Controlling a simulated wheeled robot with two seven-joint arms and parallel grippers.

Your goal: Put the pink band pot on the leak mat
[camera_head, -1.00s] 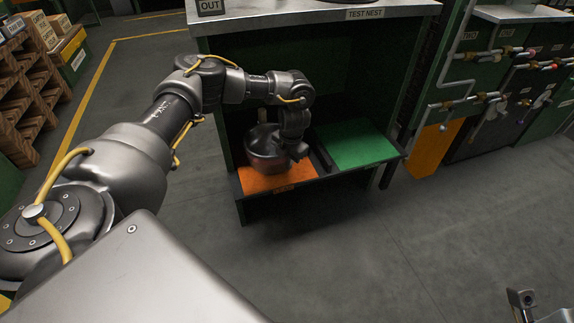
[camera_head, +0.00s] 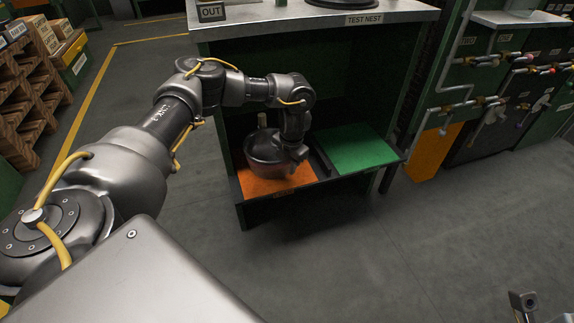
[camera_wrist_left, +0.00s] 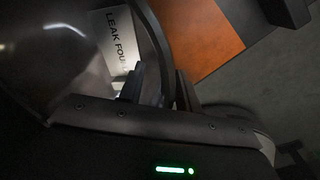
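A dark grey metal pot (camera_head: 265,147) is in the left bay of the green stand, over the orange mat (camera_head: 262,186). No pink band shows on it, and I cannot tell whether its base touches the mat. The pot fills the left of the left wrist view (camera_wrist_left: 60,60). My left gripper (camera_head: 291,165) is at the pot's right side. In the wrist view, its fingers (camera_wrist_left: 160,92) stand either side of a dark curved part of the pot and look shut on it. A white label (camera_wrist_left: 117,40) reading "LEAK FOU…" shows behind. My right gripper (camera_head: 522,302) shows only partly at bottom right.
A green mat (camera_head: 355,149) lies bare in the right bay, beyond a dark divider (camera_head: 322,158). The counter (camera_head: 300,20) overhangs both bays. Pipes and valves (camera_head: 490,100) stand at the right. The floor in front is clear.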

